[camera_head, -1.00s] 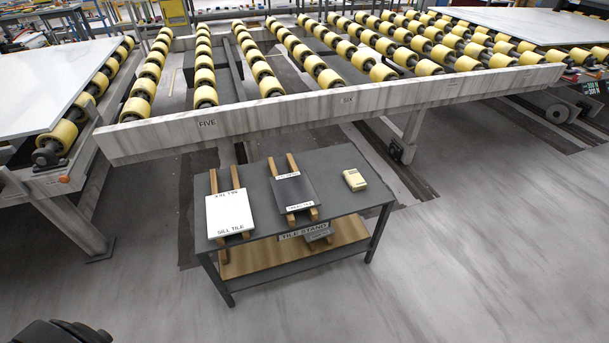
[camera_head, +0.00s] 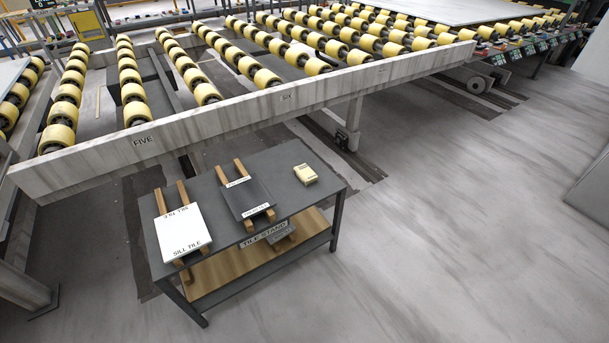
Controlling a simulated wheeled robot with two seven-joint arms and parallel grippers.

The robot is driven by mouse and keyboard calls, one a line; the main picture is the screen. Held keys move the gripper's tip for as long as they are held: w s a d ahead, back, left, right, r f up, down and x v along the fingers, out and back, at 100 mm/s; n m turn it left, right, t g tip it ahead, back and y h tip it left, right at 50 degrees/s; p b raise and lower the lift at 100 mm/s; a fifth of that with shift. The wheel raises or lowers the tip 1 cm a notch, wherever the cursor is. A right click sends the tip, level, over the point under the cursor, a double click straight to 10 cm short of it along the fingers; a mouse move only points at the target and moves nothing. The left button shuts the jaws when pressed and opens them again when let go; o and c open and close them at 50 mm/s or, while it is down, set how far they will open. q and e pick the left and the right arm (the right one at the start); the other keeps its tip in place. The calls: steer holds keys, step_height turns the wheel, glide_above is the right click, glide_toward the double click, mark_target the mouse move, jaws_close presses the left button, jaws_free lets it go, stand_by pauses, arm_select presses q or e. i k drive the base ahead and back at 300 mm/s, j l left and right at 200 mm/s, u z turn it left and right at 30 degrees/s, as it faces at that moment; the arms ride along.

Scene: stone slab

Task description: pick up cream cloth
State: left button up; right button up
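A small cream block, which looks like a folded cloth (camera_head: 306,174), lies on the far right part of the dark tile stand table (camera_head: 285,196). It has a small dark label on it. Neither of my grippers shows in the head view now, so nothing of mine is near the cloth in this picture.
A white sill tile (camera_head: 183,232) and a dark tile (camera_head: 247,198) rest on wooden bars on the table. A lower wooden shelf (camera_head: 215,268) sits beneath. A roller conveyor with a long grey beam (camera_head: 230,118) stands behind. Floor (camera_head: 430,240) at right is clear.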

mark_target(306, 174)
steer(key=i+l+u, duration=0.4)
steer(key=i+l, duration=0.65)
steer(key=k+l, duration=0.05)
steer(key=l, duration=0.05)
